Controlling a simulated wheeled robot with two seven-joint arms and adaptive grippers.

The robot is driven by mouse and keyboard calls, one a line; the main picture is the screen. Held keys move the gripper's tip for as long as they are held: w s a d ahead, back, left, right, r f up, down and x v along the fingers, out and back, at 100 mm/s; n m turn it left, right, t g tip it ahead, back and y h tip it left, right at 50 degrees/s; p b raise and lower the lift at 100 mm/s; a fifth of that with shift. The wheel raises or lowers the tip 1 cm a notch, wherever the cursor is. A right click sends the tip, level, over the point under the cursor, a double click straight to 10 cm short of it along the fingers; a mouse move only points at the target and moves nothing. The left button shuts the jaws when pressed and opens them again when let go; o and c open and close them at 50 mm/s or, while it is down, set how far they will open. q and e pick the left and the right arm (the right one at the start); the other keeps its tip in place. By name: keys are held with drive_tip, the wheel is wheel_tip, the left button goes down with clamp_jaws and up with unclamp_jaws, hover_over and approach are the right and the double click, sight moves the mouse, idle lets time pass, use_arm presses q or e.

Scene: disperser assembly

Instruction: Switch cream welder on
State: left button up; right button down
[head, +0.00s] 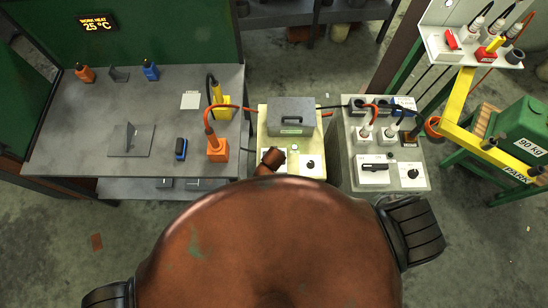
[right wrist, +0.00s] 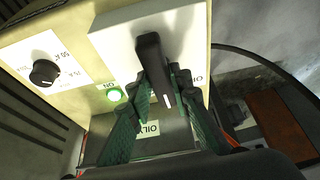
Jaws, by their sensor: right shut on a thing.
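The cream welder (head: 320,143) stands in the middle of the head view with a grey case on top. In the right wrist view its cream panel (right wrist: 82,84) carries a white switch plate (right wrist: 112,40) with a black switch handle (right wrist: 152,58). My right gripper (right wrist: 162,84) has its green fingers on both sides of this handle and is shut on it. A label reading ON sits at the plate's edge beside the fingers. A green lamp (right wrist: 113,94) looks bright. In the head view the switch is hidden behind my brown wrist. My left gripper is out of view.
A black dial (right wrist: 44,72) sits on the same panel. A grey welder (head: 352,145) with its own switch stands close on the right. A workbench (head: 65,130) with orange and yellow clamps is on the left. Red and black cables run between them.

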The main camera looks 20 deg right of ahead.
drive_tip(key=shift+w+r, duration=0.1)
drive_tip(key=shift+w, duration=0.05)
idle(0.4)
drive_tip(key=c, duration=1.8)
unclamp_jaws()
drive_tip(key=shift+o, duration=0.2)
drive_tip(key=v, duration=0.7)
drive_tip(key=shift+r, duration=0.15)
drive_tip(key=shift+s, duration=0.25)
